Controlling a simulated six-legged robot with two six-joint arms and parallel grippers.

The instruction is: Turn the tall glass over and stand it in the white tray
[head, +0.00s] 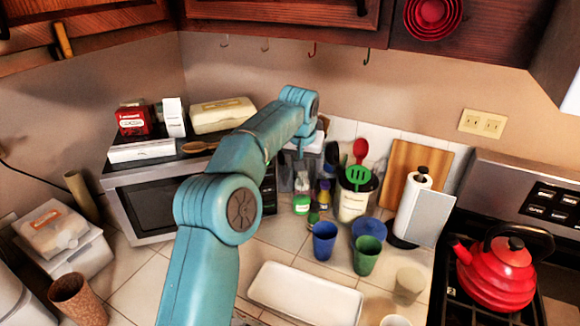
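The white tray (300,290) lies empty on the tiled counter at the bottom middle. I cannot single out a tall glass for sure. A blue cup (325,241), a green cup (367,255) and a pale cup (409,284) stand behind and right of the tray. Another pale cup (395,321) is cut off at the bottom edge. My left arm reaches up and away over the counter, left of the tray. Its far end is by the back wall, high and away from the cups; I cannot make out its fingers. My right gripper is not in view.
A microwave (150,212) carries boxes and a wooden spoon. A utensil crock (352,204), blue bowl (368,228), cutting board (405,167) and paper towel roll (412,208) stand at the back. A red kettle (497,275) sits on the stove at right. Cabinets hang above.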

